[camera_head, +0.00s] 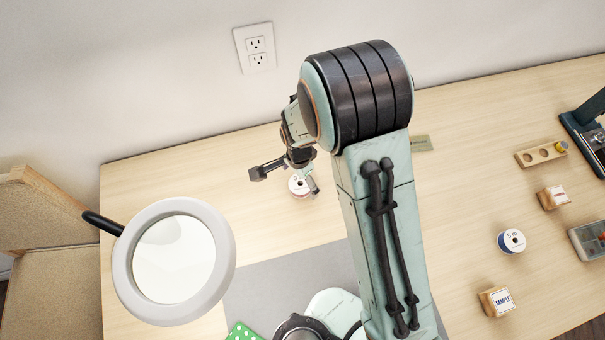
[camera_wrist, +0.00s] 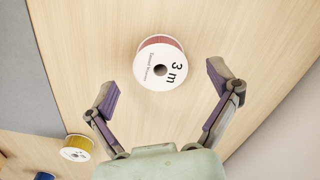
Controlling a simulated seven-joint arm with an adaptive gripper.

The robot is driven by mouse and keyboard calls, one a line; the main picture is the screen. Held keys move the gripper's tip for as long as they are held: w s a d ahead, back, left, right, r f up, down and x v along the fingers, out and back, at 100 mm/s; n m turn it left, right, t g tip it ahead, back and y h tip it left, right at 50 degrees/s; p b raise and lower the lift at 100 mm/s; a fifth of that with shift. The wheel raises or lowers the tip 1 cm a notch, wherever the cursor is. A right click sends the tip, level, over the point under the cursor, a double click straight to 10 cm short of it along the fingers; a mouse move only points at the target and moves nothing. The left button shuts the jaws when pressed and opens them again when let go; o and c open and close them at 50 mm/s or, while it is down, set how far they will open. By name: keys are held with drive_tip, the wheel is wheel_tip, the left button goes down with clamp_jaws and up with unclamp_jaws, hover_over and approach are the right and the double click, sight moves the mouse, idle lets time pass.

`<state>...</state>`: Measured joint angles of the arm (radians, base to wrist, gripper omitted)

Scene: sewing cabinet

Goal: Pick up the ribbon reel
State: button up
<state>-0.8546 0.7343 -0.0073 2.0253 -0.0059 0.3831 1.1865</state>
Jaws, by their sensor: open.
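A ribbon reel with white faces, a red wound band and the label "3 m" (camera_wrist: 160,68) lies on the wooden table. It also shows in the head view (camera_head: 298,187), partly covered by a finger. My gripper (camera_wrist: 164,86) is open and empty, with its fingers spread. In the wrist view the reel sits ahead of and between the fingertips, with no visible contact. In the head view my gripper (camera_head: 285,180) is close by the reel. A second reel, blue and marked "5 m" (camera_head: 512,242), stands on the table at the right.
A yellow reel (camera_wrist: 77,148) lies at the lower left of the wrist view. A round magnifier (camera_head: 222,265) stands at the left front. A grey mat (camera_head: 270,277) lies in front. Stamps (camera_head: 496,301) and a wooden holder (camera_head: 536,155) are at the right. The table around the near reel is clear.

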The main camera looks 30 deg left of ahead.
drive_tip(key=shift+f, duration=1.35)
drive_tip(key=c, duration=1.1)
wheel_tip(320, 180, up, 10)
drive_tip(key=shift+r, duration=0.1)
